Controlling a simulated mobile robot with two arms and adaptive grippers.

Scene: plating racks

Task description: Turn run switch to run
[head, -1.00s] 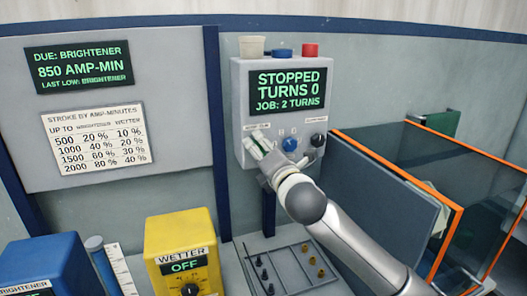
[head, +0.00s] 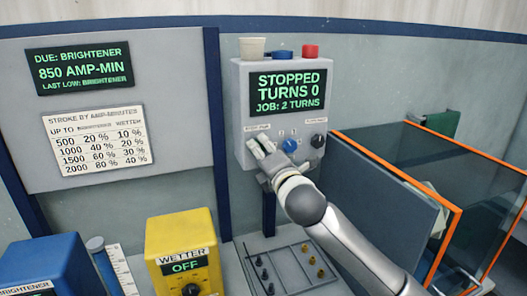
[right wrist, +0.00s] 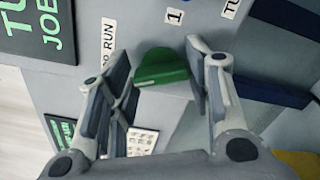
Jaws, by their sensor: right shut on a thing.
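The grey control box (head: 238,105) hangs on the wall in the head view. Its screen (head: 288,92) reads "STOPPED TURNS 0 JOB: 2 TURNS". The run switch is at its lower left, mostly hidden by my right gripper (head: 261,149) there. In the right wrist view its green knob (right wrist: 162,68) sits between the two fingers of my right gripper (right wrist: 163,80), which is shut on it. A label (right wrist: 108,42) ending in "RUN" is beside it. The exact angle of the switch is hard to tell. My left gripper is not in view.
A blue knob (head: 289,146) and a black knob (head: 317,140) sit right of the switch. Below are a yellow wetter box (head: 180,234) reading OFF, a blue brightener box (head: 45,262) and a grey tray (head: 245,265). Orange-edged tanks (head: 400,172) stand right.

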